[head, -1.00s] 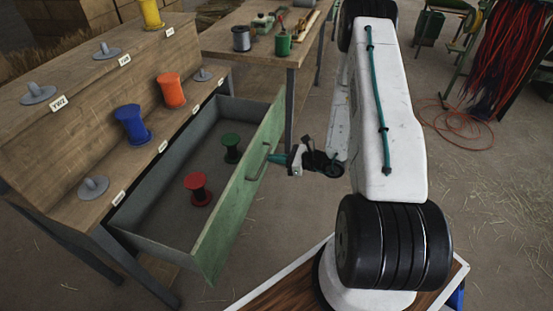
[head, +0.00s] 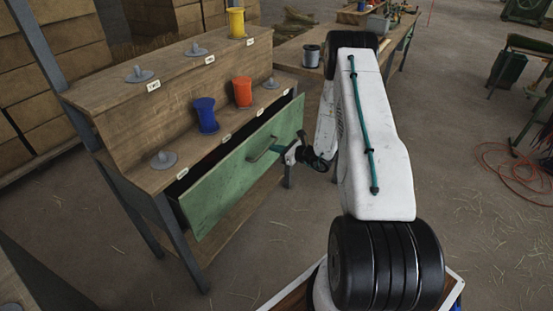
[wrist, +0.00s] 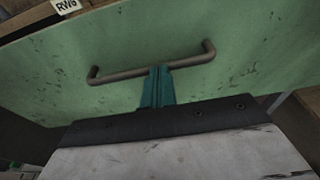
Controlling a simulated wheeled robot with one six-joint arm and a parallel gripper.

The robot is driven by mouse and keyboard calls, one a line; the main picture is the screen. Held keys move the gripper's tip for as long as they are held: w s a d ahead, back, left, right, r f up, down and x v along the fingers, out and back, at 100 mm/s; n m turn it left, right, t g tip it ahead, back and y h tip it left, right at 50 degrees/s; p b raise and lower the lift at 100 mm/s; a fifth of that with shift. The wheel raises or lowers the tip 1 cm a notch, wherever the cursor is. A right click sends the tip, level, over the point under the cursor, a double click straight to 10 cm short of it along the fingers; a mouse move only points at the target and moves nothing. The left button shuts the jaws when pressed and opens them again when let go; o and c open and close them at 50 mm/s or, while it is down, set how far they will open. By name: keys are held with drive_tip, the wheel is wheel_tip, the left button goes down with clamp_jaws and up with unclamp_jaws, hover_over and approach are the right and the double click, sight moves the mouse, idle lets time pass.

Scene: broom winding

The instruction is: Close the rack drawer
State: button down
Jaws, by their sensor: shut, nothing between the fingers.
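The rack drawer (head: 228,184) has a green front and stands slightly out of the wooden rack, with a narrow dark gap along its top edge. Its inside is almost wholly hidden. Its bar handle (head: 262,149) also shows in the wrist view (wrist: 130,73). In the wrist view the fingertips (wrist: 159,72) overlap the handle bar, close to the drawer front. I cannot tell whether they touch the bar or the front.
The rack (head: 140,121) holds a blue spool (head: 206,115), an orange spool (head: 242,92) and a yellow spool (head: 236,22) on its pegs. A wooden workbench (head: 300,48) stands behind to the right. The floor (head: 290,230) in front of the drawer is clear.

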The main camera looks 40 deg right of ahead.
sight(262, 142)
drive_tip(key=x, duration=0.3)
drive_tip(key=r+x, duration=0.1)
drive_tip(key=x, duration=0.1)
drive_tip(key=shift+w+a, duration=0.1)
drive_tip(key=shift+w, duration=0.3)
drive_tip(key=shift+w+r, duration=0.1)
drive_tip(key=shift+w, duration=0.15)
drive_tip(key=shift+w+a+r, duration=0.1)
drive_tip(key=shift+a, duration=0.05)
drive_tip(key=shift+s, duration=0.5)
drive_tip(key=v, duration=1.3)
drive_tip(key=shift+s+d, duration=0.3)
